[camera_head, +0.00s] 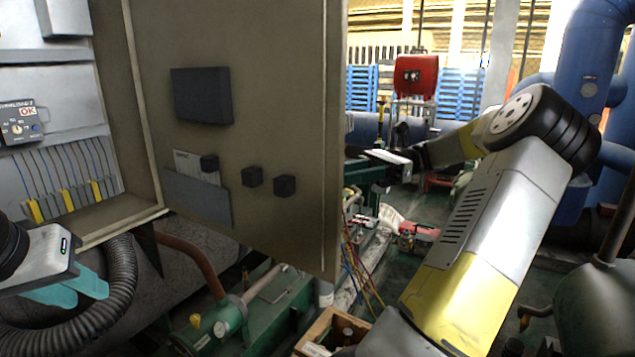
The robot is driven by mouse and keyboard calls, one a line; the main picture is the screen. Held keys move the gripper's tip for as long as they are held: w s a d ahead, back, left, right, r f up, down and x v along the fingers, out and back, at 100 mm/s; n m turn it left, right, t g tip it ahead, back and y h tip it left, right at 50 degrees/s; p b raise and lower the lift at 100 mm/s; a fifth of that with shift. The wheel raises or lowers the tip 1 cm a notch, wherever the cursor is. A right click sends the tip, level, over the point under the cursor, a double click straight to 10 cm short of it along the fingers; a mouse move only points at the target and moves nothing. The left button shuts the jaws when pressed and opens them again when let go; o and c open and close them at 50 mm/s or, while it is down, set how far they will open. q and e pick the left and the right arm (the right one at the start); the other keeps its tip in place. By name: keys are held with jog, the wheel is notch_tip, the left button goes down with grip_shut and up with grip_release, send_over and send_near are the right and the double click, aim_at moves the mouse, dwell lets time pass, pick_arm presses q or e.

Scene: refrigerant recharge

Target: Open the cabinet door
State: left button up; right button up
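The cabinet door (270,90) stands swung open, its inner face with dark boxes and a grey pocket turned toward me. The cabinet (60,90) at the left shows its inside, with wires, yellow clips and an "OK" panel. My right gripper (352,153) is at the door's free right edge. Its fingertips are partly hidden by the door, so I cannot tell whether they touch or grip it. My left gripper (78,290), with teal fingers apart, is empty at the lower left, in front of and below the cabinet's bottom edge.
A black ribbed hose (122,290) curves below the cabinet. Green pump equipment (225,325) and a wooden crate (335,330) stand below the door. A red box (416,76) and large blue pipes (590,60) are behind.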

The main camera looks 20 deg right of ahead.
jog(key=s+a, duration=0.2)
jog(key=s, duration=0.1)
jog(key=s+a, duration=0.1)
jog(key=shift+s, duration=0.15)
jog(key=shift+o, duration=0.6)
jog(key=shift+d, duration=0.1)
